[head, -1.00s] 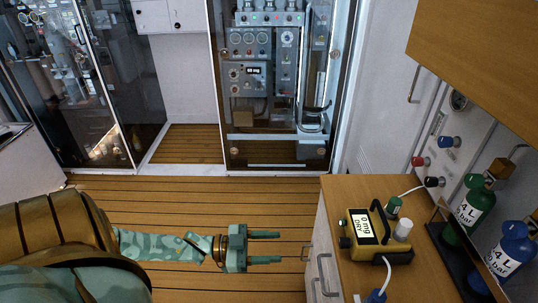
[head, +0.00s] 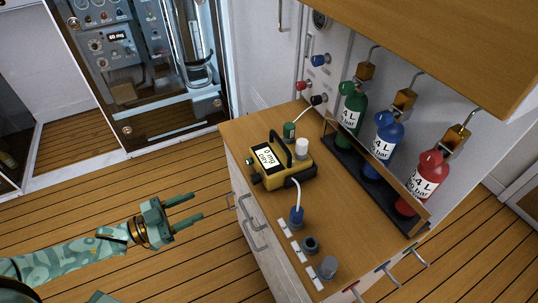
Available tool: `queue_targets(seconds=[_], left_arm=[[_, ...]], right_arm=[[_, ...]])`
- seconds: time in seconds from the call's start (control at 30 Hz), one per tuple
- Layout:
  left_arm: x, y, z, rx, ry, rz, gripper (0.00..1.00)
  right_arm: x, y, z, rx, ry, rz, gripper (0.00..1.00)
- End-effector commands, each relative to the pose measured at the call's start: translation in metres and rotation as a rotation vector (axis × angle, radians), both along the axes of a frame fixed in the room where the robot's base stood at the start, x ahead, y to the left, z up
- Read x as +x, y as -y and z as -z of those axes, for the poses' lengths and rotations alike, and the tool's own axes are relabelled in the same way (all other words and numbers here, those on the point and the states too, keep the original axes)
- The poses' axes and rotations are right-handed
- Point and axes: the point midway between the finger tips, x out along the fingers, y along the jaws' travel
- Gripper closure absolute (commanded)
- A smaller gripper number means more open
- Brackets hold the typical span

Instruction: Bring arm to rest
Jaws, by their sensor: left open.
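My left gripper (head: 190,209) comes in from the lower left in the head view. Its two green fingers are apart and nothing is between them. It hangs over the wooden floor, in front of the cabinet, short of the drawer handles and apart from them. My right gripper does not show.
A wooden-topped cabinet (head: 262,213) carries a yellow device (head: 279,174) reading 0 mg. Green (head: 351,112), blue (head: 382,138) and red (head: 422,184) bottles stand in a rack. Drawer handles (head: 252,222) stick out at its front. An overhead wooden cupboard (head: 450,45) juts out above. Floor at left is free.

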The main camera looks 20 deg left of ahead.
Motion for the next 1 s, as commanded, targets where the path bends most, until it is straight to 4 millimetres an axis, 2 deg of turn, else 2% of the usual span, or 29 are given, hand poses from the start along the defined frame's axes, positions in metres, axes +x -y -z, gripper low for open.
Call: queue_targets(seconds=[0.27, 0.37, 0.47, 0.57, 0.6, 0.67, 0.7, 0.77, 0.8, 0.87, 0.9, 0.97, 1.0], left_arm=[[0.000, 0.000, 0.000, 0.004, 0.001, 0.000, 0.52], [0.002, -0.003, 0.010, 0.069, -0.010, -0.018, 0.52], [0.005, -0.032, 0.048, 0.250, -0.073, -0.096, 0.52], [-0.004, -0.077, 0.113, 0.464, -0.207, -0.241, 0.52], [-0.016, -0.094, 0.144, 0.542, -0.285, -0.303, 0.52], [-0.044, -0.112, 0.190, 0.642, -0.413, -0.381, 0.52], [-0.067, -0.121, 0.218, 0.697, -0.504, -0.424, 0.52], [-0.108, -0.124, 0.256, 0.764, -0.643, -0.468, 0.52], [-0.138, -0.122, 0.279, 0.801, -0.737, -0.488, 0.52], [-0.184, -0.112, 0.308, 0.839, -0.875, -0.505, 0.52], [-0.216, -0.101, 0.325, 0.856, -0.965, -0.508, 0.52], [-0.261, -0.080, 0.345, 0.869, -1.090, -0.502, 0.52], [-0.288, -0.062, 0.355, 0.868, -1.165, -0.494, 0.52]], right_arm=[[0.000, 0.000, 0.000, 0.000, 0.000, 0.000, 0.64], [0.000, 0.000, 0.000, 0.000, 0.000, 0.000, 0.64], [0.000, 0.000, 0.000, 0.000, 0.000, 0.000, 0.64], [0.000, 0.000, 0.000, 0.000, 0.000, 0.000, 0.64], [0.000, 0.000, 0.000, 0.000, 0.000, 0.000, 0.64], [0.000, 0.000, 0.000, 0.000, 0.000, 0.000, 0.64], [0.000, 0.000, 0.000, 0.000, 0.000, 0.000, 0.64], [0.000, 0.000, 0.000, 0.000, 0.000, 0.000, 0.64], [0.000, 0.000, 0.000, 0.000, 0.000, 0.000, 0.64], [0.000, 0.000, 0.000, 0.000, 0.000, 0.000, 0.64], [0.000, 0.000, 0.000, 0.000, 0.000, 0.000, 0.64], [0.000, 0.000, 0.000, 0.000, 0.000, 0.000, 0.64], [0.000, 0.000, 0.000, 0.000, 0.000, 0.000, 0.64]])
